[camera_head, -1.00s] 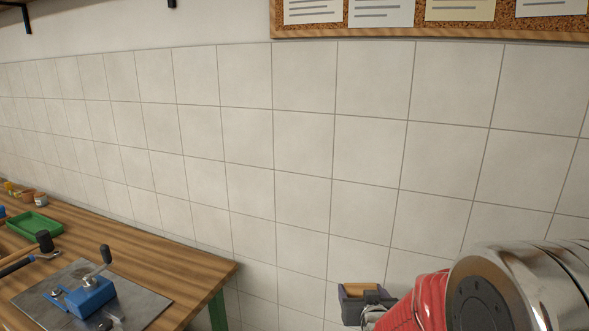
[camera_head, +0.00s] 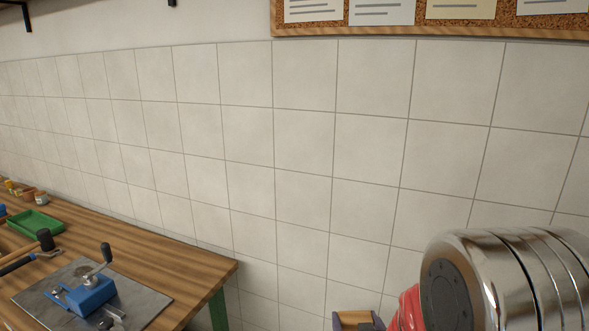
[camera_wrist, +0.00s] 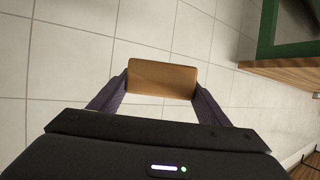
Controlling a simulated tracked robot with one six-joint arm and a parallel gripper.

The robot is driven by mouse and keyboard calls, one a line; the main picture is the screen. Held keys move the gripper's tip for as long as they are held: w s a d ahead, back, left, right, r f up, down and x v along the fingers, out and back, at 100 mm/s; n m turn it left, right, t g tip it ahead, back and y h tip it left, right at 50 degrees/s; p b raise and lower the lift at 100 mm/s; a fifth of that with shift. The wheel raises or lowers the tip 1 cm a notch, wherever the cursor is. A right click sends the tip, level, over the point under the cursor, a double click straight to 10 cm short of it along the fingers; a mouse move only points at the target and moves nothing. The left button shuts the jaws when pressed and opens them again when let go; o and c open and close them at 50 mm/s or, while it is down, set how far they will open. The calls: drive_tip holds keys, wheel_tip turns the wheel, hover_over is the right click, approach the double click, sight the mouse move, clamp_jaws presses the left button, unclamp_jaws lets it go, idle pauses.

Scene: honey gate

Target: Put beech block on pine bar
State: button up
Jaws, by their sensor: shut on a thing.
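The beech block (camera_wrist: 163,79), a plain light-brown wooden block, is held between the two dark fingers of my gripper (camera_wrist: 160,86) in the wrist view. The gripper is shut on its two ends, and the block is clear of any surface. In the head view only the top of the gripper shows at the bottom edge, with a bit of the block (camera_head: 354,318) between the fingers, to the right of the workbench. I cannot make out the pine bar in either view.
A wooden workbench (camera_head: 150,258) stands at the left. On it are a blue vise-like device (camera_head: 92,294) on a grey metal plate (camera_head: 150,302), a green tray (camera_head: 36,223) and a dark-headed mallet (camera_head: 45,239). A white tiled wall is behind.

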drive_tip(key=shift+s+f, duration=0.15)
drive_tip(key=shift+s, duration=0.05)
drive_tip(key=shift+d, duration=0.1)
drive_tip(key=d, duration=0.6)
drive_tip(key=shift+d, duration=0.4)
drive_tip(key=shift+d, duration=0.1)
